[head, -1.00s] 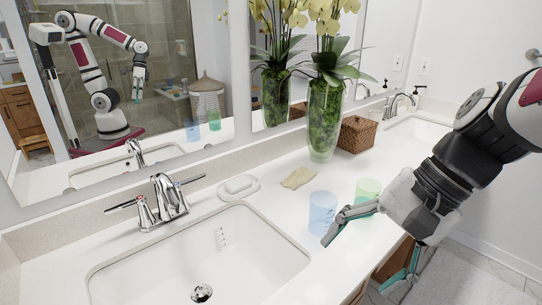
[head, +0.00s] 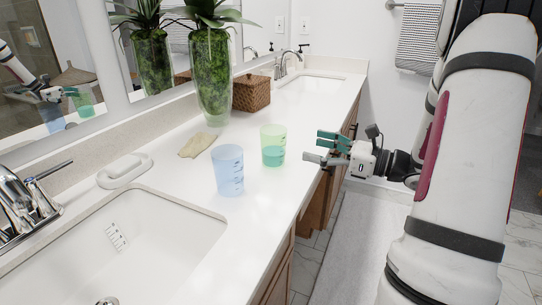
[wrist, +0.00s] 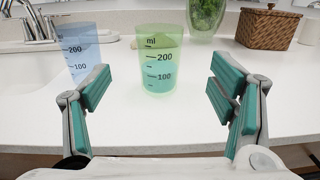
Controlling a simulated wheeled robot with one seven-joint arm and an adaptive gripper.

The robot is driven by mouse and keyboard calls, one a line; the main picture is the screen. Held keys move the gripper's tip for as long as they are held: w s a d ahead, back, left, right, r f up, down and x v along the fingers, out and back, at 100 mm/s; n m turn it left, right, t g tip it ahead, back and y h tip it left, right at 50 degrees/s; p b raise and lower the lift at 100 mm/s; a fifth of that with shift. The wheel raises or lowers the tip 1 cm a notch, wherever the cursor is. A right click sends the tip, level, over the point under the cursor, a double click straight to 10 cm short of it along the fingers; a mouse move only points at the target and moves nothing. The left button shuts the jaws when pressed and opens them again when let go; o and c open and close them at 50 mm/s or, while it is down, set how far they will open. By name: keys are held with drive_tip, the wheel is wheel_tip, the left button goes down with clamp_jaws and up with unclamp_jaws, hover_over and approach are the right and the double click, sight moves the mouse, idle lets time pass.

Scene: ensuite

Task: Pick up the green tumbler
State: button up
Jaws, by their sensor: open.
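The green tumbler (head: 273,145) is a translucent cup with measuring marks, upright on the white counter near its front edge. In the wrist view the green tumbler (wrist: 160,62) stands ahead, between the two fingers but farther away, a little left of centre. My gripper (head: 326,150) is open and empty, level with the tumbler and just to its right at the counter edge. In the wrist view the teal-padded fingers of my gripper (wrist: 160,92) are spread wide and do not touch the tumbler.
A blue tumbler (head: 229,170) stands left of the green one; it also shows near the left finger in the wrist view (wrist: 82,50). A sink (head: 130,245) lies at left.

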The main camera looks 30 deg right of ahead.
sight(273, 137)
drive_tip(key=b+x, duration=0.1)
drive_tip(key=x, duration=1.1)
drive_tip(key=shift+w+a+f+b, duration=0.1)
drive_tip(key=shift+b, duration=0.25)
drive_tip(key=c, duration=1.4)
drive_tip(key=shift+o, duration=0.2)
